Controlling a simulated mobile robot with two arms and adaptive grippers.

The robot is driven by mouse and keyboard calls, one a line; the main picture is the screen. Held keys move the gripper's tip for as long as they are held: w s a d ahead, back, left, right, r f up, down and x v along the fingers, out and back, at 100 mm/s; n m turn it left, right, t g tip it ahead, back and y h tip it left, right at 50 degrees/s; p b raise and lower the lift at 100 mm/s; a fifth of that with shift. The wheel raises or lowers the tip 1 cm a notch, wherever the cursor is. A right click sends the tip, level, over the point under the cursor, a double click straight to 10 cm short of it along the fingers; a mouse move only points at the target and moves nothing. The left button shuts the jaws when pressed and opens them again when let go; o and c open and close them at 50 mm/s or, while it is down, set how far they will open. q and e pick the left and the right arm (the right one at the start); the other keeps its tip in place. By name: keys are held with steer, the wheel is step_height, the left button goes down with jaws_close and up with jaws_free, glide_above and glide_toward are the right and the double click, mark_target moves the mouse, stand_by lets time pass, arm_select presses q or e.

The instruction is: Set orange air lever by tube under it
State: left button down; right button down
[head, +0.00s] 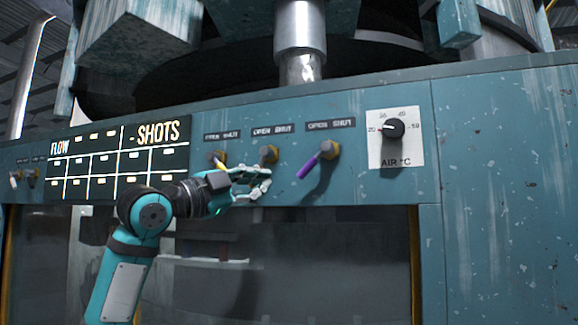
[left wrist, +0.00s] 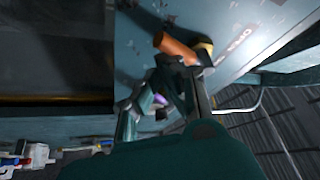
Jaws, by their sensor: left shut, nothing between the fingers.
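The orange lever (left wrist: 176,47) sticks out from its brass-coloured base in the left wrist view, close beside my fingers. My left gripper (head: 264,181) is shut and empty, just below the middle lever knob (head: 268,154) in the head view. It also shows in the left wrist view (left wrist: 155,100); I cannot tell whether it touches the orange handle. The arm and fingers partly hide the middle handle in the head view. A purple lever (head: 308,167) slants down-left to the right of my gripper. Which tube belongs under the orange lever is not clear. My right gripper is not in view.
Another lever (head: 218,158) is at the left of the row, under an OPEN SHUT label. An AIR °C dial (head: 393,128) is at right and a FLOW/SHOTS board (head: 110,160) at left. Below, dark glass shows a dim shelf (head: 200,263) with small items.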

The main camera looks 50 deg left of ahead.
arm_select(q)
steer(key=shift+s+a+r+m+g, duration=0.15)
steer(key=shift+s+a+m, duration=0.2)
steer(key=shift+a, duration=0.2)
steer(key=shift+s+a+r+m+g, duration=0.15)
steer(key=shift+s+a+m, duration=0.2)
steer(key=shift+a, duration=0.15)
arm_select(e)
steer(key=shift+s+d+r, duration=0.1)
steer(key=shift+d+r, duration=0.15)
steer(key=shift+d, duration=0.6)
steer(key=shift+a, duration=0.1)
arm_select(q)
steer(key=shift+r, duration=0.1)
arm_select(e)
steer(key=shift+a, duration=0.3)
